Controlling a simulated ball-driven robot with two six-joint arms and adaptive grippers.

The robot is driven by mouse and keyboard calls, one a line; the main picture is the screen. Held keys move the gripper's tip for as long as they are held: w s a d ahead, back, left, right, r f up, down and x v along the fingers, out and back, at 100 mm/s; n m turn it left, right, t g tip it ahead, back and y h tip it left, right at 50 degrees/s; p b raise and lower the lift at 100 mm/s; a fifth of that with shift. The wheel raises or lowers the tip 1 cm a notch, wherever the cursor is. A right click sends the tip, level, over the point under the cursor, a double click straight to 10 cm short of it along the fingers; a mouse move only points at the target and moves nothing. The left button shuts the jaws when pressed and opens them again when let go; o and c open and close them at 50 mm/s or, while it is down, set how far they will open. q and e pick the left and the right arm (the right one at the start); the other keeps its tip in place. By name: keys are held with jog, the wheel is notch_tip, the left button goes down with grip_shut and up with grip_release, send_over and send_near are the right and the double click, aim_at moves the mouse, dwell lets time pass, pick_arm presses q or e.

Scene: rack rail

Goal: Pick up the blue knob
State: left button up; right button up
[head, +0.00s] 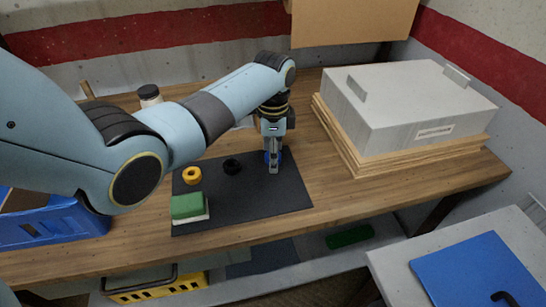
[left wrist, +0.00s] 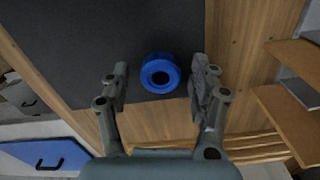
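The blue knob (left wrist: 161,73) is a round ring with a dark hole, on the dark mat (head: 250,205) near its edge. In the left wrist view it sits between the fingertips of my left gripper (left wrist: 159,82), with a gap to each finger. My left gripper is open and points down over it. In the head view the gripper (head: 273,168) mostly hides the knob (head: 281,155); only bits of blue show beside the fingers. My right gripper is in neither view.
A yellow ring (head: 192,175), a black ring (head: 232,166) and a green-topped block (head: 188,207) are on the mat to the left. A grey box (head: 410,105) on wooden boards stands at right. A blue crate (head: 50,225) is at far left, a jar (head: 149,95) behind.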

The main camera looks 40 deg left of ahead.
pick_arm(q)
jog(key=c, duration=1)
jog(key=shift+r, duration=0.1)
jog(key=shift+c, duration=0.2)
